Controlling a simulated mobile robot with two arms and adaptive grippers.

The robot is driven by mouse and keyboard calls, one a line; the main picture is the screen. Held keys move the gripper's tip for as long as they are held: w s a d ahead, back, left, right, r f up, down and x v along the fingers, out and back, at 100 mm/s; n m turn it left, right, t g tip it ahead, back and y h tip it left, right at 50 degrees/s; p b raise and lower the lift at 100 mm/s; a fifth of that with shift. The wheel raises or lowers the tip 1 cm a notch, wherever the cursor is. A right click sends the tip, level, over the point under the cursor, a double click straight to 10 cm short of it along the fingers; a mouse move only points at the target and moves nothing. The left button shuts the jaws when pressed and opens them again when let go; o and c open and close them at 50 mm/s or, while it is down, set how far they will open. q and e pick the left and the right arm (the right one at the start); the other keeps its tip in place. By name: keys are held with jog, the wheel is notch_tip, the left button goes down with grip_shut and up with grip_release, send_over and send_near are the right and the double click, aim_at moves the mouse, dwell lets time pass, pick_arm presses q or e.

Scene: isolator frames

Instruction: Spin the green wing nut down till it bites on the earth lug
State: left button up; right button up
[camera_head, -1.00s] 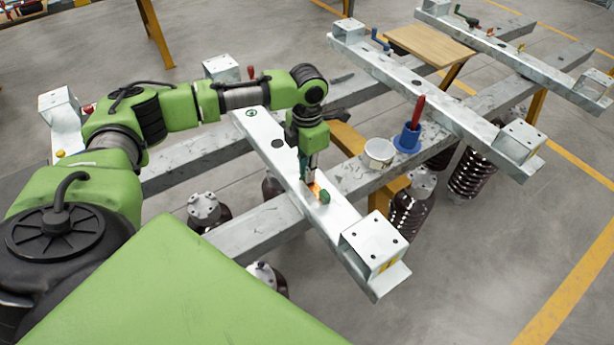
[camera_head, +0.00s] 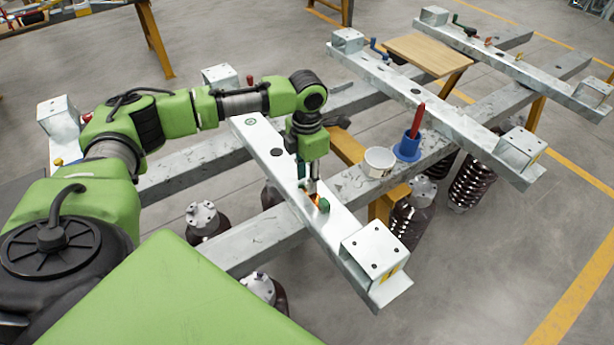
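My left gripper (camera_head: 310,187) points straight down over the near galvanised beam (camera_head: 340,226). Its fingertips are small and partly hidden, so their opening does not show. A small orange, copper-like piece (camera_head: 314,198), perhaps the earth lug, lies on the beam right at the fingertips. A small green piece (camera_head: 323,205), possibly the green wing nut, sits on the beam just right of the fingertips. I cannot tell whether the gripper touches either. My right gripper is not in view.
A white cup (camera_head: 379,162) and a blue holder (camera_head: 408,147) with a red-handled tool (camera_head: 417,121) stand on the cross rail to the right. A wooden board (camera_head: 428,54) lies farther back. Dark ribbed insulators (camera_head: 472,181) hang below the rails.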

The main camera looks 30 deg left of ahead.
pick_arm(q)
jog(key=shift+r, duration=0.1)
notch_tip(320, 180, up, 12)
dwell(0.4)
dwell(0.5)
